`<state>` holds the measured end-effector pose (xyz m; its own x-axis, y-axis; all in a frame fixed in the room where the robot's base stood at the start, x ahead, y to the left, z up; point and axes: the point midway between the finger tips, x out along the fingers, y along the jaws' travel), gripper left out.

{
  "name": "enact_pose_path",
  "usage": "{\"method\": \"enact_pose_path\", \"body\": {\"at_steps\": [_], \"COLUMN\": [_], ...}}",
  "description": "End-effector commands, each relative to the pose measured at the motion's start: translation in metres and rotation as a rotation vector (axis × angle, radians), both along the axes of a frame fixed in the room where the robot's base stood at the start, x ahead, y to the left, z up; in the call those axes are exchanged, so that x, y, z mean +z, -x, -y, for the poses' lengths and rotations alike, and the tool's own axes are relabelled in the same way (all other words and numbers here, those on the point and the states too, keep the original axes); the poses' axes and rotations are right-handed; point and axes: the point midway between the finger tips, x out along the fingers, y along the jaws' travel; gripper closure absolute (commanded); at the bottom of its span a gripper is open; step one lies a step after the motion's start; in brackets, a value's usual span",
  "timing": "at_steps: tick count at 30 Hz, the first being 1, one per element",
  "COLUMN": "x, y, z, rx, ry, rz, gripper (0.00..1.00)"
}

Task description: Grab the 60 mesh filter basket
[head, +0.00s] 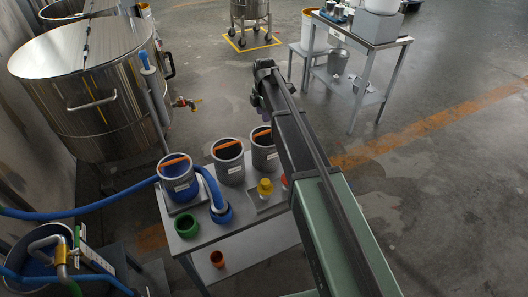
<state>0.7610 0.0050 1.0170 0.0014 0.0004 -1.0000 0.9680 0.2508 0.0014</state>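Three grey cylindrical baskets with orange bars across or near their tops stand on a grey table (240,238): a left one (181,186), a middle one (231,172) and a right one (265,157). Each has a white label on its front, too small to read, so I cannot tell which is 60 mesh. My arm reaches from the lower right to above and behind the right basket. My gripper (259,106) is around the arm's far end, mostly hidden by the arm. Its fingers are not clear. The arm covers part of the table's right side.
A blue hose (128,206) runs to a blue fitting (221,213) on the table. Green (186,226), yellow (265,187) and orange (217,259) small parts are nearby. A large steel tank (95,105) stands at left, a steel bench (365,38) at back right. Floor at right is clear.

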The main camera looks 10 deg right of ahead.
Motion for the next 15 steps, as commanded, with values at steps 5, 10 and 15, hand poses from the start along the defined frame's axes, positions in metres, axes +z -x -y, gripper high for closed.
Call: {"method": "enact_pose_path", "body": {"at_steps": [5,10,15], "x": [-0.046,-0.046,-0.072], "y": [0.0,0.0,0.001], "z": [0.0,0.001,0.004], "rx": [-0.001,-0.001,-0.002], "ry": [0.0,0.0,0.0], "rz": [0.0,0.0,0.0], "gripper": [0.62,0.62,0.62]}}
